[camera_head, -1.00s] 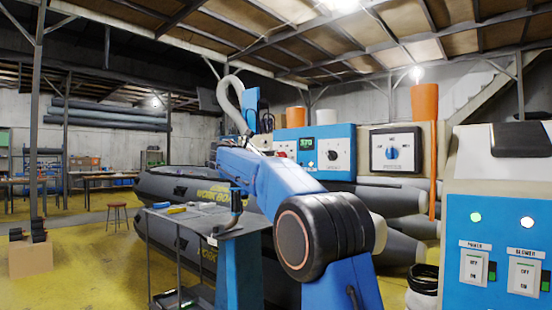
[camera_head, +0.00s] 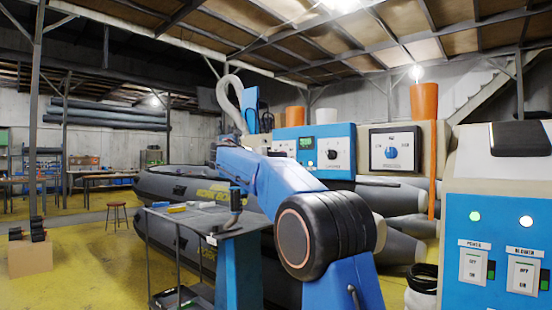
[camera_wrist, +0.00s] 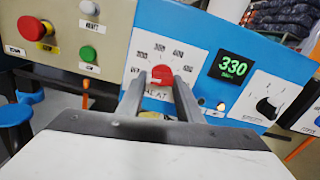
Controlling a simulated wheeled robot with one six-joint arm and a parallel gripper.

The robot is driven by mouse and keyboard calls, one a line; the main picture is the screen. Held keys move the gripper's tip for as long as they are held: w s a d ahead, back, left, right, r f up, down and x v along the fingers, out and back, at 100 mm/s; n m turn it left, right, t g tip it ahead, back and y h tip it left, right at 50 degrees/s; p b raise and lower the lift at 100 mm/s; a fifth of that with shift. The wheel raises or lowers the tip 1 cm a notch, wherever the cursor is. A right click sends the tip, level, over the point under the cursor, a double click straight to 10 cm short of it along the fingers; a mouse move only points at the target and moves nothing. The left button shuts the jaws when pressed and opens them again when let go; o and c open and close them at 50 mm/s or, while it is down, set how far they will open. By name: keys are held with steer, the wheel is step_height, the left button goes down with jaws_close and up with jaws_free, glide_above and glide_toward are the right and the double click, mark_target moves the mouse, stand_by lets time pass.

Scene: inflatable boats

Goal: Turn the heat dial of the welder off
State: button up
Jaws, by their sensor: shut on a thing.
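The welder's blue panel (camera_wrist: 205,35) fills the middle of the wrist view, tilted. The red heat dial (camera_wrist: 162,73) sits on a white scale plate with numbers around it. Its label below is partly hidden by my gripper. My gripper (camera_wrist: 159,81) reaches up from below, with its two fingers on either side of the dial, shut on it. The pointer direction is too small to read. A green display (camera_wrist: 233,67) right of the dial reads 330. In the head view the blue panel (camera_head: 342,140) shows behind my arm, which hides my gripper and the red dial.
A black dial (camera_wrist: 265,108) sits right of the display. A red mushroom button (camera_wrist: 32,28) and a green button (camera_wrist: 88,54) are on the pale panel to the left. A work table (camera_head: 190,218) and grey boats (camera_head: 170,190) stand beyond my arm.

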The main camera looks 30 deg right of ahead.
steer(key=shift+f, duration=0.15)
stand_by(0.4)
steer(key=o, duration=1)
steer(key=shift+o, duration=0.2)
steer(key=shift+a, duration=0.1)
steer(key=v, duration=1.7)
steer(key=shift+a, duration=0.15)
